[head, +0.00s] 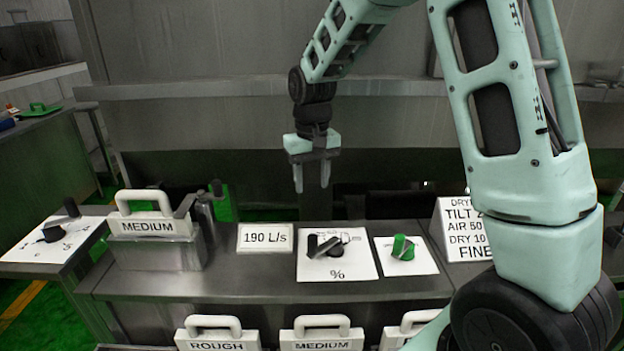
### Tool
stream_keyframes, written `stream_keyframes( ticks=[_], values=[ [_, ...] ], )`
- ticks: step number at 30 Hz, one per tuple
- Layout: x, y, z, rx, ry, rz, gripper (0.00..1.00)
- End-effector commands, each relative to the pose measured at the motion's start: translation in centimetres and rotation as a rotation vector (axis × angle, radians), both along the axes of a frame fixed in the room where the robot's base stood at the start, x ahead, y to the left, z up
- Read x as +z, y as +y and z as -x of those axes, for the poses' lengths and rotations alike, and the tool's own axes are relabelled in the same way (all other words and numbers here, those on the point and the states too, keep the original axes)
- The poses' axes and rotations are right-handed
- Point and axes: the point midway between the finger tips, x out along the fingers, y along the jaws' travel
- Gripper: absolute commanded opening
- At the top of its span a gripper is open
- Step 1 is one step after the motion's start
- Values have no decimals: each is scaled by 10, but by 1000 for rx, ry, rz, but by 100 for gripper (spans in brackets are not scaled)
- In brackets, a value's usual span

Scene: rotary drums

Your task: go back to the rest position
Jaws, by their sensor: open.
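My gripper (312,178) hangs pointing down in the head view, above the far edge of the grey bench (240,284). Its two fingers are apart with nothing between them. Below it on the bench is a white plate marked % (353,265) with a black knob (328,246). To the right of that is a smaller white plate (427,262) with a green knob (402,246). My gripper is clear of both knobs.
A MEDIUM block with a handle (147,226) stands at the bench's left, beside a 190 L/s sign (265,238). A text sign (462,232) stands right, partly behind my arm. ROUGH (217,338) and MEDIUM (321,337) handled blocks sit in front.

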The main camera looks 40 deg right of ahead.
Motion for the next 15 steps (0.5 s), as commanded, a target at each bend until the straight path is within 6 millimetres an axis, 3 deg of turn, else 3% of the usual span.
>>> stream_keyframes(
  ticks=[12, 15],
  values=[
    [0, 1, 0, 2, 0, -1, 46],
    [3, 22, 7, 46, -4, -10, 46]
  ],
)
